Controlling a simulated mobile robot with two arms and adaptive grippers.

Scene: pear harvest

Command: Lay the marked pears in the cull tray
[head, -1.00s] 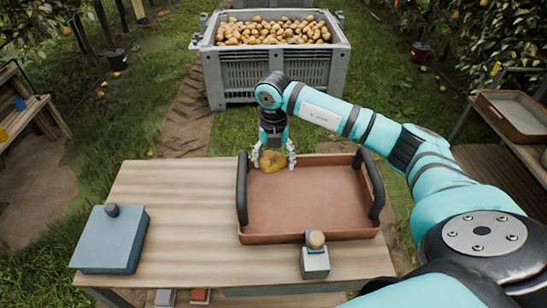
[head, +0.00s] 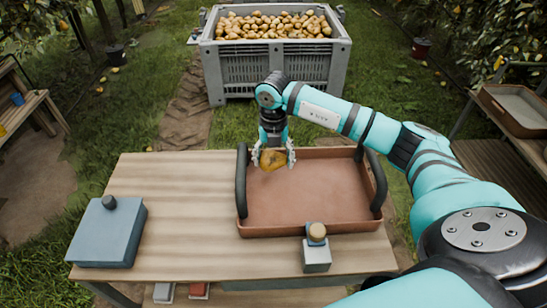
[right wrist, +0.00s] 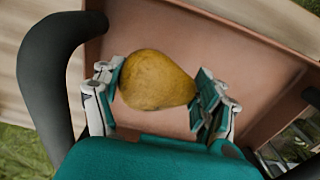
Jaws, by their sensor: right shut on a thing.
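A yellow-brown pear (head: 271,160) is held between the fingers of my right gripper (head: 273,158), over the back left part of the tray. In the right wrist view the pear (right wrist: 157,80) lies crosswise between the two finger pads of the gripper (right wrist: 160,92). No clear mark shows on the side of the pear in view. The reddish-brown tray (head: 310,190) has two dark handles and stands on the wooden table. Its visible floor is empty. I cannot tell whether the pear touches the tray floor. My left gripper is not in view.
A large grey crate (head: 262,72) full of pears stands on the grass behind the table. A blue-grey box (head: 106,236) with a dark knob sits at the table's left. A small grey block with a round tan top (head: 316,245) stands before the tray. The table's left middle is clear.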

